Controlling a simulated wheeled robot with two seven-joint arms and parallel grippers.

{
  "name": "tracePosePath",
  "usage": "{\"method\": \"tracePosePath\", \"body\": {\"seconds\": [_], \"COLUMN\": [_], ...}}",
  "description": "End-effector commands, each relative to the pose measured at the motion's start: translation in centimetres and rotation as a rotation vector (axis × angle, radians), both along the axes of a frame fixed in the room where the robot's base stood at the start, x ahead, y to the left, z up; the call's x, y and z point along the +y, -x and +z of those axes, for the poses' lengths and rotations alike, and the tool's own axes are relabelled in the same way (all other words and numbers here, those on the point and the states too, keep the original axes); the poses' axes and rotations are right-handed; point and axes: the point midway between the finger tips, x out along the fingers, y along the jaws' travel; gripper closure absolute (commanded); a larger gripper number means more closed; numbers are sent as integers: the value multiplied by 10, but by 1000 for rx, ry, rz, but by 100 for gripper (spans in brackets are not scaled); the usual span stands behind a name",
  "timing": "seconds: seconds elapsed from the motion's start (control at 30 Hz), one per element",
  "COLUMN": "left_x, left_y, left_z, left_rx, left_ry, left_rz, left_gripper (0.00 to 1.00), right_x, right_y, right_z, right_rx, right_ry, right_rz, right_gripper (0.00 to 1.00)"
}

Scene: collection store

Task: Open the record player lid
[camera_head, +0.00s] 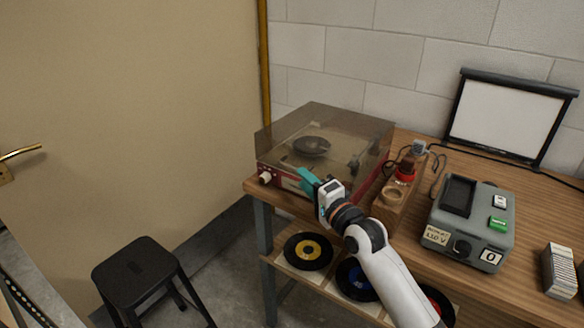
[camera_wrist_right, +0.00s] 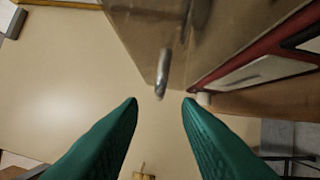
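The record player (camera_head: 283,177) has a red body and stands at the left end of the wooden table. Its smoky see-through lid (camera_head: 350,122) is down over the platter and a dark record (camera_head: 311,147). My right gripper (camera_head: 306,180) has teal fingers and is at the front of the player, close to the lid's front edge. In the right wrist view the gripper (camera_wrist_right: 160,102) is open, with nothing between its fingertips. A small metal tab (camera_wrist_right: 162,74) on the lid (camera_wrist_right: 140,35) shows just beyond the tips, seemingly not touched. My left gripper is not in view.
A wooden holder (camera_head: 388,205) with small bottles stands right of the player. A grey-green device (camera_head: 468,222) and a framed white panel (camera_head: 505,120) are further right. Records lie on the shelf (camera_head: 285,262) below. A black stool (camera_head: 135,268) stands at lower left.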

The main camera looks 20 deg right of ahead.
Motion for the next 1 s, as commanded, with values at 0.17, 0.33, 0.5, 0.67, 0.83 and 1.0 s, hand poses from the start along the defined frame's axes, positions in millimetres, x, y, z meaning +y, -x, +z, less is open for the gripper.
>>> {"method": "tracePosePath", "body": {"seconds": [0.17,0.33,0.5,0.67,0.83,1.0], "left_x": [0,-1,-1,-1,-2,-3], "left_y": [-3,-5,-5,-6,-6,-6], "left_z": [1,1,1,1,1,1], "left_rx": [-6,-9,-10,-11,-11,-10], "left_ry": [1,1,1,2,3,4], "left_rz": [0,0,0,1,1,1], "left_gripper": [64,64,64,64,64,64], "right_x": [10,16,18,18,18,18], "right_y": [-34,-55,-63,-63,-63,-63], "right_z": [4,4,5,4,4,4], "right_rx": [-1,-1,-1,0,0,0], "right_ry": [2,2,3,3,3,3], "right_rz": [0,0,-1,0,0,0], "right_gripper": [69,69,69,69,82,100]}}
